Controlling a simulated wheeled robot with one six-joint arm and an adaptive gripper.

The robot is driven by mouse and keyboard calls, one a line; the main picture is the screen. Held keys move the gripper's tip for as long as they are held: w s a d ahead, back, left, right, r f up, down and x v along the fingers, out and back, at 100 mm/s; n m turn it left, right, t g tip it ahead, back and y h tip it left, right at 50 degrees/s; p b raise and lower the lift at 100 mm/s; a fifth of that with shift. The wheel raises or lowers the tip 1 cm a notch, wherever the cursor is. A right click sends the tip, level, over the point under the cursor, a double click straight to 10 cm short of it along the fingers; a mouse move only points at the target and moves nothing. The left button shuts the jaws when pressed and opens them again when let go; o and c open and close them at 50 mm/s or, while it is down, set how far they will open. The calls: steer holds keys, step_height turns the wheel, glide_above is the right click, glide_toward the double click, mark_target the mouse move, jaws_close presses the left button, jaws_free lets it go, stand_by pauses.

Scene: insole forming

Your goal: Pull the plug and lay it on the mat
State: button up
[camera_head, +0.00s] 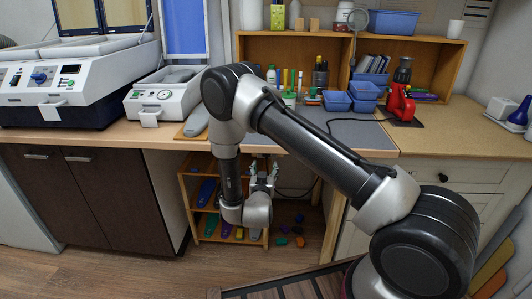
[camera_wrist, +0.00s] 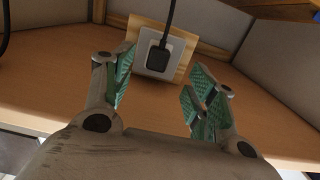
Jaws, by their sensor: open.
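In the wrist view a black plug (camera_wrist: 157,58) sits in a white socket (camera_wrist: 146,72) on a wooden backing plate (camera_wrist: 184,70). Its black cord (camera_wrist: 171,18) runs up out of the picture. My gripper (camera_wrist: 162,80) is open and empty, with its green-padded fingers apart on either side below the socket. The plug appears ahead of the fingertips, not between them. In the head view my gripper (camera_head: 263,172) is low in front of the desk, by the open shelf. I cannot make out the plug there. A grey mat (camera_head: 362,136) lies on the desktop.
Blue bins (camera_head: 336,101) and a red device (camera_head: 400,104) stand at the mat's back and right. A dark cable crosses the mat. A wooden shelf (camera_head: 197,168) with colored insoles is under the desk. White machines (camera_head: 165,98) stand left. The mat's front is clear.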

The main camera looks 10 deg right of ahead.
steer(key=shift+r, duration=0.5)
steer(key=shift+w, duration=0.15)
steer(key=x, duration=0.8)
steer(key=shift+w+d, duration=0.2)
steer(key=shift+w, duration=0.2)
steer(key=shift+r, duration=0.1)
steer(key=shift+c, duration=0.2)
jaws_close()
steer(key=v, duration=0.6)
stand_by(1.3)
steer(key=shift+s+a, duration=0.1)
steer(key=shift+s, duration=0.05)
steer(key=v, duration=1.2)
steer(key=shift+s+f, duration=0.25)
steer(key=shift+s, duration=0.15)
